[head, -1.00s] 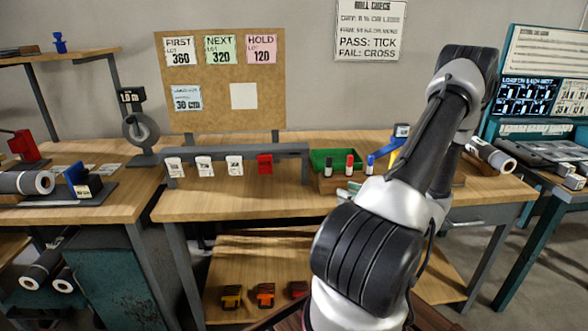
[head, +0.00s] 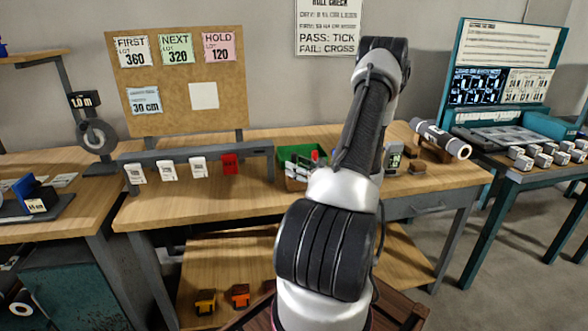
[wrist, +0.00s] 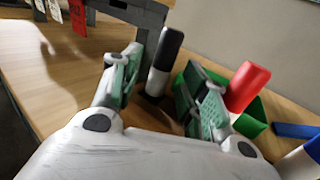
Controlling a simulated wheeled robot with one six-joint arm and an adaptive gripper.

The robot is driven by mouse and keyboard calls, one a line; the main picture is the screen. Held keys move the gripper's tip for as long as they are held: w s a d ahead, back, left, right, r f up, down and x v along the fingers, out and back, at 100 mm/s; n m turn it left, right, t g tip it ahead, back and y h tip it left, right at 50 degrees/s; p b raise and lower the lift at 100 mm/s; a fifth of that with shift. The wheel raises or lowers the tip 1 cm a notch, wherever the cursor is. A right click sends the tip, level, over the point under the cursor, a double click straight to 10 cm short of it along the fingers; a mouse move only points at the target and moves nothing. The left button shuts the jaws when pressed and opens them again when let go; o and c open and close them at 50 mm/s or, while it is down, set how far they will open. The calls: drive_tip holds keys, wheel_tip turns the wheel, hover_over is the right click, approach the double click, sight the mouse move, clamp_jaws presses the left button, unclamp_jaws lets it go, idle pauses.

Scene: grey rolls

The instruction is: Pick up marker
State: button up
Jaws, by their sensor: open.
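In the wrist view a dark marker with a pale section (wrist: 166,58) stands upright, between and just beyond the two fingers of my gripper (wrist: 166,82). The gripper is open, and I cannot tell whether either finger touches the marker. A red marker (wrist: 247,84) stands to the right of the right finger, by a green bin (wrist: 252,122). Part of a blue and white marker (wrist: 303,160) shows at the lower right edge. In the head view the green bin (head: 292,152) and a red marker tip (head: 314,156) show left of my arm, which hides my gripper.
The wooden bench (head: 180,208) has clear room at its front left. A grey rail (head: 197,152) with hanging white and red tags runs left of the bin. A small grey device (head: 393,157) and a large roll (head: 440,139) on a stand lie to the right.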

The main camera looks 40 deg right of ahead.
clamp_jaws()
drive_tip(key=shift+r, duration=0.1)
wheel_tip(320, 180, up, 10)
drive_tip(key=c, duration=0.6)
unclamp_jaws()
clamp_jaws()
wheel_tip(320, 180, up, 7)
idle(0.3)
